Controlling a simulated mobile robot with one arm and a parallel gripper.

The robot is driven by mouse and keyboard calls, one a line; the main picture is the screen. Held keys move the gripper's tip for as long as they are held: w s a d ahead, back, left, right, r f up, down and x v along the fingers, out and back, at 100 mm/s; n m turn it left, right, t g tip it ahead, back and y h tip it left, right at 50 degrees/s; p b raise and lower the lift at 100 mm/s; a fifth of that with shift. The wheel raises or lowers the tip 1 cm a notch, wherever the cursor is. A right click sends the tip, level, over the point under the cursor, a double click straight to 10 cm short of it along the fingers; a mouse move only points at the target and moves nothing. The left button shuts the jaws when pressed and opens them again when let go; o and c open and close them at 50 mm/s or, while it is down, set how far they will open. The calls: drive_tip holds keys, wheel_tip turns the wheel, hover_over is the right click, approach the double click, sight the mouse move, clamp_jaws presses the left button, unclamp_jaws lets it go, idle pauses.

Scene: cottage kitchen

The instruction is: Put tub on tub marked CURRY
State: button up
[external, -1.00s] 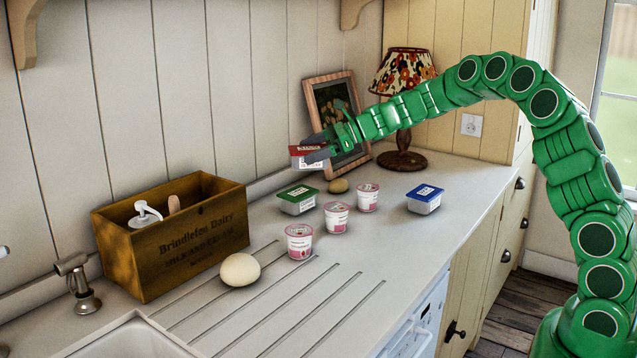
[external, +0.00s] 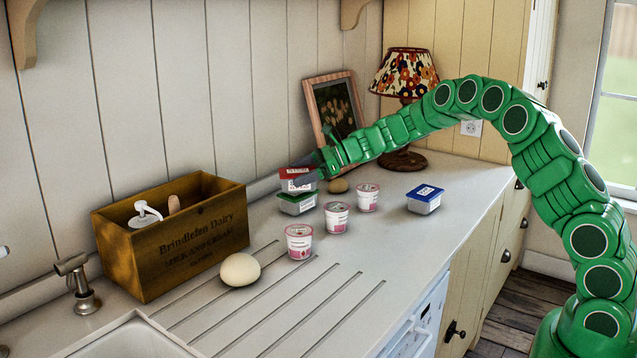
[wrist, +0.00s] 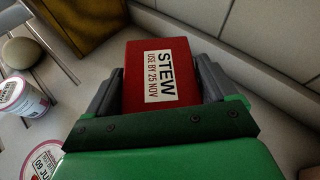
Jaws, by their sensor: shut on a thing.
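My gripper (external: 314,172) is shut on a tub with a red lid (external: 297,180). In the wrist view the lid (wrist: 160,75) reads STEW, USE BY 25 NOV, and one finger lies along each side. The red-lidded tub is level, directly over a green-lidded tub (external: 297,205) on the counter; I cannot tell whether they touch. The green-lidded tub is hidden in the wrist view. A blue-lidded tub (external: 425,201) stands apart to the right. No CURRY marking is readable on either of these tubs.
Pink-and-white yogurt pots (external: 337,218) stand just right of the green-lidded tub. A brown egg (external: 338,186) lies behind, a pale egg (external: 240,270) in front. A wooden crate (external: 185,240) is at left; a picture frame (external: 334,105) and lamp (external: 404,75) stand behind.

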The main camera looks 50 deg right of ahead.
drive_tip(key=shift+f, duration=0.3)
drive_tip(key=shift+f, duration=0.1)
drive_tip(key=o, duration=1)
drive_tip(key=shift+o, duration=0.2)
drive_tip(key=shift+s+d+r, duration=0.15)
drive_tip(key=shift+r, duration=0.05)
drive_tip(key=v, duration=1.1)
drive_tip(key=shift+s+r, duration=0.15)
drive_tip(key=shift+s, duration=0.05)
